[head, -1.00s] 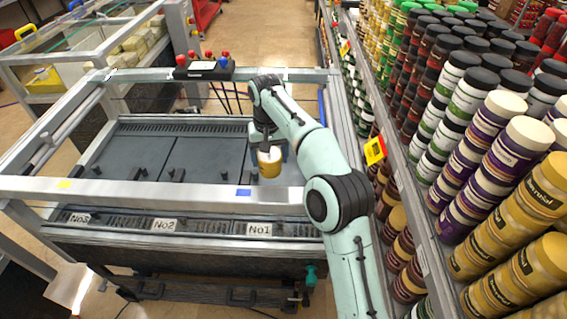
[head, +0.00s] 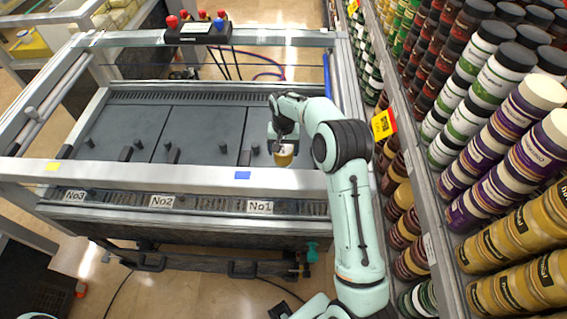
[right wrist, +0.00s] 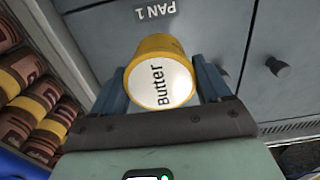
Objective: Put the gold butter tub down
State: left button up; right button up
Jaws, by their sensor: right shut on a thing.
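The gold butter tub (head: 284,156) has a white lid and shows near the front right of the vacuum machine's grey plates, close to the front rail. My right gripper (head: 283,146) is shut on it. In the right wrist view the tub (right wrist: 162,75) sits between the two fingers of the gripper (right wrist: 165,85), its lid marked "Butter" facing the camera. A grey plate marked "PAN 1" (right wrist: 225,35) lies beyond the tub. I cannot tell whether the tub touches the plate. My left gripper is not in view.
The metal front rail (head: 150,174) runs before the plates, with labels such as No1 (head: 260,207) below it. Small dark knobs (head: 224,149) stand on the plates. A shelf (head: 420,190) packed with jars stands close on the right. The plates left of the tub are mostly bare.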

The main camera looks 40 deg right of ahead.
aim_at(283, 147)
notch_tip(283, 147, down, 9)
jog(key=shift+w+f, duration=0.1)
jog(key=shift+w, duration=0.05)
dwell(0.4)
jog(key=o, duration=1.2)
notch_tip(283, 147, up, 12)
jog(key=shift+r, duration=0.1)
